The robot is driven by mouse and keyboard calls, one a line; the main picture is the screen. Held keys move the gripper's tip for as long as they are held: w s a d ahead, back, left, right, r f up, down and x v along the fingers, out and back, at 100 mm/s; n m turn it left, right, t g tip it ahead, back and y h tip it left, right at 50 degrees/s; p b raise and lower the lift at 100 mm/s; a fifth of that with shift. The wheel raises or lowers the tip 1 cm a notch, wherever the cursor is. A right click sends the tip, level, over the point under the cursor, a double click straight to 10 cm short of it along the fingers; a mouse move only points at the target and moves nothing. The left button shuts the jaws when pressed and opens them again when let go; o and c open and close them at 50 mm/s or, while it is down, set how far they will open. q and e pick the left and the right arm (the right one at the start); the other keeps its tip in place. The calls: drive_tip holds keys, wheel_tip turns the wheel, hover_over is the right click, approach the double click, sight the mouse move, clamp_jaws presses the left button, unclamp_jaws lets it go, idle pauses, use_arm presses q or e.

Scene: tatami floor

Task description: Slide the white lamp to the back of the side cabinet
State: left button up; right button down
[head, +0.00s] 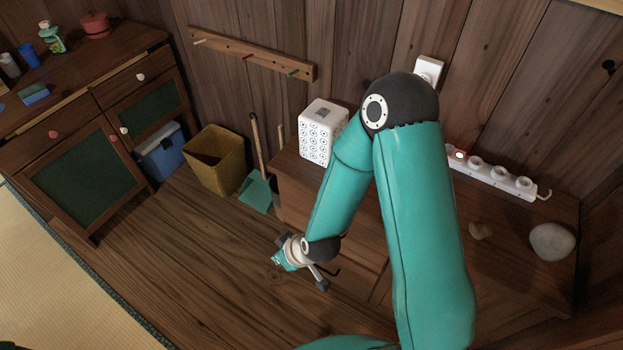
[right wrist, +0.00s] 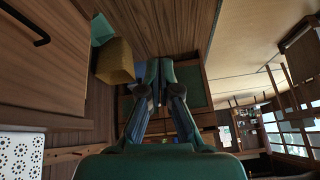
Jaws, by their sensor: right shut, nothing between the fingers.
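The white lamp (head: 322,131), a box with a pattern of round holes, stands upright at the left end of the side cabinet (head: 520,218), near the wall. My right forearm covers its lower right part, and I cannot tell its gap to the wall. The lamp also shows at the lower left edge of the right wrist view (right wrist: 20,155). My right gripper (head: 278,262) is below and in front of the lamp, apart from it, by the cabinet's front. Its fingers (right wrist: 160,72) are shut and empty. My left gripper is not in view.
A dark handle (right wrist: 25,24) shows close by.

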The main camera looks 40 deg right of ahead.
drive_tip(key=w+d+f+n+t+h+b, duration=0.1)
drive_tip(key=w+d+f+n+t+b, duration=0.15)
drive_tip(key=w+b, duration=0.3)
use_arm(q)
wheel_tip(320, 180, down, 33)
drive_tip(key=b, duration=2.4)
use_arm(e)
drive_tip(key=n+t+h+p, duration=0.8)
drive_tip(key=n+t+p, duration=0.1)
drive_tip(key=p, duration=0.2)
approach(310, 152)
drive_tip(key=a, duration=0.3)
drive_tip(key=shift+m, duration=0.35)
drive_tip(key=b+x, duration=0.1)
drive_tip(key=x, duration=0.3)
drive_tip(key=shift+w+f, duration=0.15)
drive_tip(key=shift+w, duration=0.2)
drive_tip(key=shift+w+d, duration=0.2)
drive_tip(key=shift+d, duration=0.4)
drive_tip(key=shift+w+d, duration=0.2)
drive_tip(key=shift+d, duration=0.4)
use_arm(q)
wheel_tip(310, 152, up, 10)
use_arm(e)
drive_tip(key=shift+w+d, duration=0.3)
drive_tip(key=shift+d, duration=0.35)
